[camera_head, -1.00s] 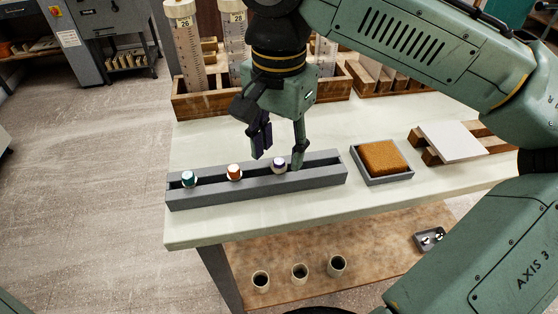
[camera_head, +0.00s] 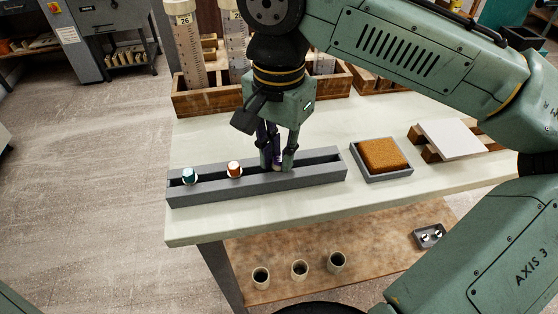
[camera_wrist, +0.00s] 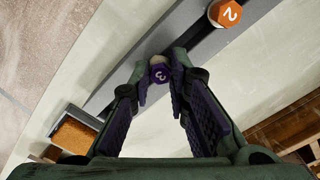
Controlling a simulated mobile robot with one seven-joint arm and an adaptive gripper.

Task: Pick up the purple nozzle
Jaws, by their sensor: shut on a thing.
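The purple nozzle (camera_wrist: 159,73) carries a white "3" and sits between my fingertips in the wrist view. In the head view the fingers mostly cover the purple nozzle (camera_head: 277,165). My gripper (camera_head: 277,162) is shut on it, at the grey rack (camera_head: 225,191); it also shows in the wrist view (camera_wrist: 159,78). I cannot tell whether the nozzle still touches the rack. An orange nozzle (camera_head: 234,169), marked "2" in the wrist view (camera_wrist: 226,13), and a teal nozzle (camera_head: 189,175) stand in the rack to the left.
A grey tray with a brown sponge (camera_head: 383,154) lies right of the rack. A white block (camera_head: 450,139) rests on wooden slats further right. Wooden crates with tall marked tubes (camera_head: 188,50) stand behind. Several cups (camera_head: 299,270) are on the lower shelf.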

